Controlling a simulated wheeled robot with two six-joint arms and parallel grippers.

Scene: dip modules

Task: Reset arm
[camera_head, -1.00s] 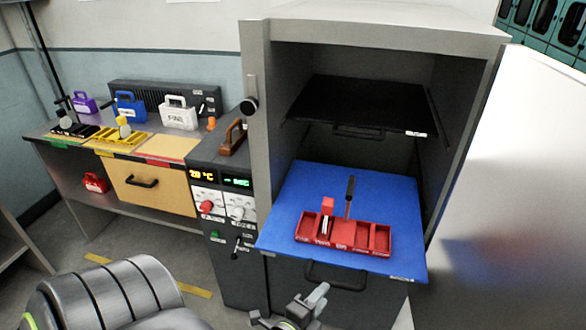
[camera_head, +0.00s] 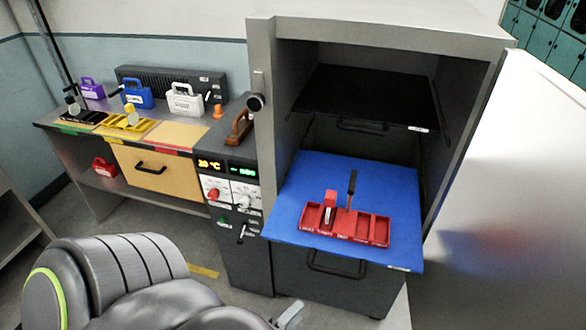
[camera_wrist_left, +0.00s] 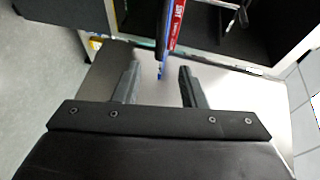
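My left arm comes in at the lower left of the head view. Only a small part of my left gripper (camera_head: 290,315) shows at the bottom edge there. In the left wrist view its two fingers (camera_wrist_left: 160,86) are apart, with nothing between them. A red compartment tray (camera_head: 345,226) rests on the blue shelf (camera_head: 395,190) inside the open cabinet, well beyond the gripper. In the left wrist view the red tray (camera_wrist_left: 177,22) and the blue shelf show nearly edge-on, ahead of the fingers and apart from them. My right gripper is out of view.
A black shelf (camera_head: 365,97) sits above the blue one. The white cabinet door (camera_head: 510,200) stands open at the right. A workbench at the left bears a blue case (camera_head: 137,96), a white case (camera_head: 186,103) and a yellow tray (camera_head: 122,124). Floor shows before the bench.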

